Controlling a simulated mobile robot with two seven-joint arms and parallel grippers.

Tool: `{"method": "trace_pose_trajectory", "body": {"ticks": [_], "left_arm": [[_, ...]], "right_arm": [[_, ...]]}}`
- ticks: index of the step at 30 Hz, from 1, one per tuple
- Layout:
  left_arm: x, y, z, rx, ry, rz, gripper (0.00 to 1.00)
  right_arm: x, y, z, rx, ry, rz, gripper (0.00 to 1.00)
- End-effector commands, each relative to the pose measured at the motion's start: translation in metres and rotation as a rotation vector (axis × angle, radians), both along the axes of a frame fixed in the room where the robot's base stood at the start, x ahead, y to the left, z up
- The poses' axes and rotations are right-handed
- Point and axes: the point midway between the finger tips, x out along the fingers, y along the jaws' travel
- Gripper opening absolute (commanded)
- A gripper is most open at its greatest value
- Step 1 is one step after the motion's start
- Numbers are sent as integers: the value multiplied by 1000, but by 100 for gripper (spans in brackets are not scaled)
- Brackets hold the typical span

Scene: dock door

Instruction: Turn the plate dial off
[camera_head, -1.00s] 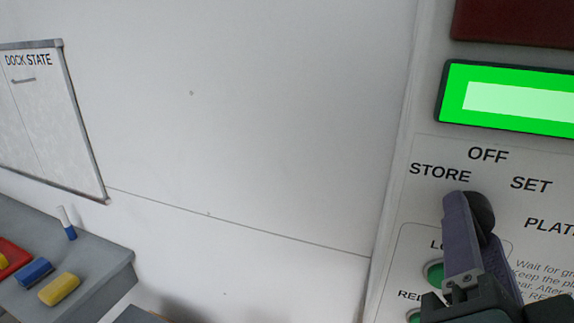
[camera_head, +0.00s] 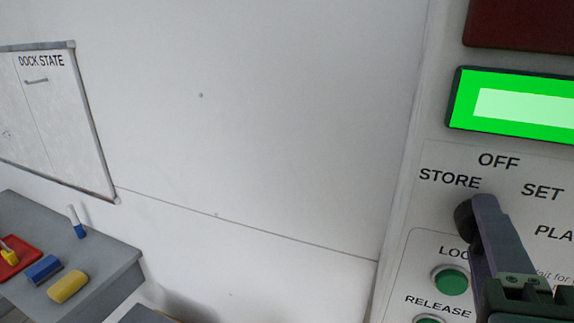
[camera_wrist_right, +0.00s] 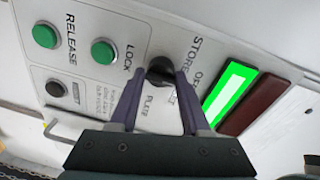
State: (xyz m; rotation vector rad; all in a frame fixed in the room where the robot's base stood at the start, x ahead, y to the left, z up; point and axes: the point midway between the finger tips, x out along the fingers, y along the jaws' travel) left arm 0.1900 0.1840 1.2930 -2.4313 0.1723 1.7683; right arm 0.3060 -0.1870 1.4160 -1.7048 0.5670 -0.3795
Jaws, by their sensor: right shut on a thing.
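The plate dial (camera_head: 464,220) is a round black knob on the grey control panel (camera_head: 412,190), below the printed words STORE, OFF and SET. My right gripper (camera_head: 483,208) is at the dial, and its purple finger covers the dial's right part in the head view. In the right wrist view the dial (camera_wrist_right: 160,69) sits between the two purple fingertips (camera_wrist_right: 167,78), which are shut on it. Which word the dial points at is hidden. My left gripper is not in view.
A lit green display (camera_head: 520,104) is above the dial. Green LOCK (camera_head: 450,280) and RELEASE (camera_head: 430,320) buttons are close below it. A grey table (camera_head: 110,255) with a yellow block (camera_head: 68,286) and a blue block (camera_head: 43,269) stands at the left.

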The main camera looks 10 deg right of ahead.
Motion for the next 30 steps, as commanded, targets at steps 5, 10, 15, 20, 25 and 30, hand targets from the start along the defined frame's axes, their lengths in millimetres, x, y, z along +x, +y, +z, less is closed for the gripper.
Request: {"method": "trace_pose_trajectory", "body": {"ticks": [5, 10, 15, 20, 25, 30], "left_arm": [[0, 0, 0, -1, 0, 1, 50], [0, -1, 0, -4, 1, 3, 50], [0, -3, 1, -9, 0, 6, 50], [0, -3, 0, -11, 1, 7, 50], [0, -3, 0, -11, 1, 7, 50], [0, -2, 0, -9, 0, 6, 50]], "right_arm": [[1, 2, 3, 9, -12, 6, 0], [1, 2, 3, 9, -13, 7, 0], [1, 2, 3, 8, -12, 6, 53], [1, 1, 2, 8, -10, 4, 71], [0, 1, 1, 8, -8, 2, 75], [-3, 2, 1, 7, -6, 2, 75]]}}
